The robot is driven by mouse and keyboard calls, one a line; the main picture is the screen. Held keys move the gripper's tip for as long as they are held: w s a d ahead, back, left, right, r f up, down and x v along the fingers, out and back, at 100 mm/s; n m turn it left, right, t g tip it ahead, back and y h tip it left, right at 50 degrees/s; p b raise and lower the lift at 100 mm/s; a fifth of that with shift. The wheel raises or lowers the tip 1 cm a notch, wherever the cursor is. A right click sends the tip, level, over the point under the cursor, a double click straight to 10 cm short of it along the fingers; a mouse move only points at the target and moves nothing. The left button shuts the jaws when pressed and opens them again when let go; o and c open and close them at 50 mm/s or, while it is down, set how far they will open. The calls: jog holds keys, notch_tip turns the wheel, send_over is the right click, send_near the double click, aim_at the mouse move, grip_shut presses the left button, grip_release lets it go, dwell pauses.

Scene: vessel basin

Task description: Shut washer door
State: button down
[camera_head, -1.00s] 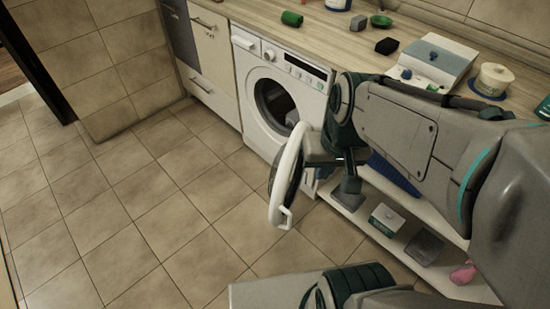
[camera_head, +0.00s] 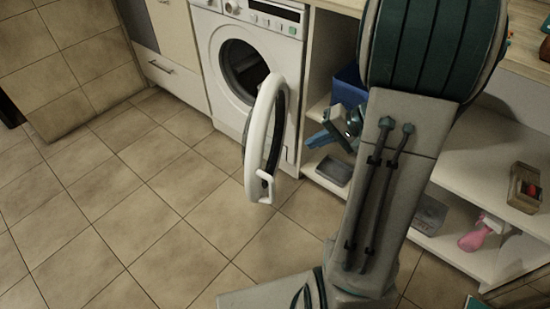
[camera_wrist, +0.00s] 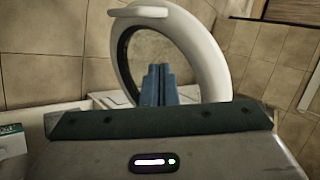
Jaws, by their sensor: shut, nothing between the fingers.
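The washer (camera_head: 205,28) is a white front-loader under the counter with a dark round drum opening (camera_head: 240,68). Its round door (camera_head: 259,125) stands wide open, swung out to the right, with a white rim, dark glass and a handle at its free edge. My gripper (camera_head: 314,141) is to the right of the door in the head view, blue fingers shut and empty, apart from the rim there. In the wrist view the closed fingers (camera_wrist: 159,84) appear in front of the door ring (camera_wrist: 206,48). I cannot tell whether they touch the door.
An open shelf (camera_head: 440,240) to the right of the washer holds a pink bottle (camera_head: 485,233), a grey box (camera_head: 334,170) and a blue bin (camera_head: 347,86). White cabinet drawers (camera_head: 172,82) stand left of the washer. The tiled floor (camera_head: 130,200) left of the door is clear.

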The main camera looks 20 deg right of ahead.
jog(key=b, duration=0.3)
send_near(263, 156)
notch_tip(263, 156, down, 4)
jog(key=shift+w+a+r, duration=0.1)
jog(key=shift+w+a, duration=0.15)
jog(key=shift+a, duration=0.4)
jog(key=shift+w+a+r, duration=0.1)
jog(key=shift+w+a, duration=0.15)
jog(key=shift+a, duration=0.45)
jog(key=shift+w+a, duration=0.25)
jog(key=shift+a, duration=0.4)
